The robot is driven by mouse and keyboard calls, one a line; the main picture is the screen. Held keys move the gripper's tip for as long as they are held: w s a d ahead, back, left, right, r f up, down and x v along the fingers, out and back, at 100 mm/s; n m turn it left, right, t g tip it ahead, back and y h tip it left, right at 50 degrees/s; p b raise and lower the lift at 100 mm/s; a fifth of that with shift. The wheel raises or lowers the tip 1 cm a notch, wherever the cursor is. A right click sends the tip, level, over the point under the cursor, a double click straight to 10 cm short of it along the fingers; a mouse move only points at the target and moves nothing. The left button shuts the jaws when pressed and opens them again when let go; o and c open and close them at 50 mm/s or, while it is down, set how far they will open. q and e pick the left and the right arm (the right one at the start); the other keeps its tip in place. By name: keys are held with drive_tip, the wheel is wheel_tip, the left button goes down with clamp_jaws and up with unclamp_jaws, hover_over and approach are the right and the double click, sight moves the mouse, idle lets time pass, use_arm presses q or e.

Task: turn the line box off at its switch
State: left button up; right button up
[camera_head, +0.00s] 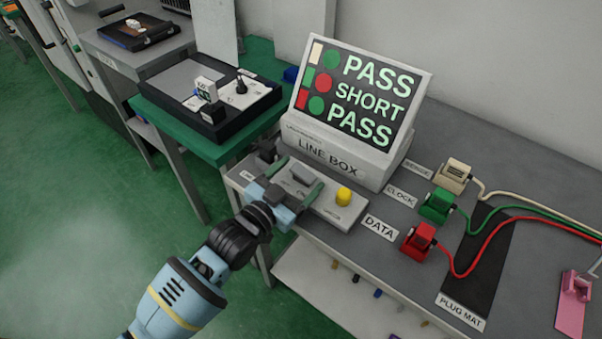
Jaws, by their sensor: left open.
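The line box (335,158) is a light grey case on the grey bench, with a tilted screen (362,95) reading PASS, SHORT, PASS. In front of it lies a low pale switch panel (325,207) with a yellow round button (344,194) and a grey block that looks like the switch (302,174). My left gripper (294,179) is open at the panel's left end. Its green-padded fingers appear on either side of the grey block. I cannot tell whether they touch it. The small labels there are partly covered by the gripper. My right gripper is not in view.
White, green and red plugs (419,241) with cables stand right of the panel, near a dark plug mat (480,262). A pink item (574,297) is at the far right. A green-edged table (208,146) with a black tray stands behind left.

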use_arm(q)
drive_tip(key=shift+w+d, duration=0.45)
drive_tip(key=shift+w, duration=0.15)
drive_tip(key=c, duration=1)
drive_tip(key=shift+r+n+p, duration=0.15)
drive_tip(key=shift+n+p, duration=0.35)
drive_tip(key=shift+n, duration=0.6)
drive_tip(key=shift+w+a+n, duration=0.1)
drive_tip(key=shift+a+n, duration=0.05)
drive_tip(key=shift+n, duration=1.25)
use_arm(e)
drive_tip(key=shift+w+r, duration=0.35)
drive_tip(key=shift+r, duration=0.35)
use_arm(q)
drive_tip(key=shift+f, duration=0.2)
drive_tip(key=o, duration=1)
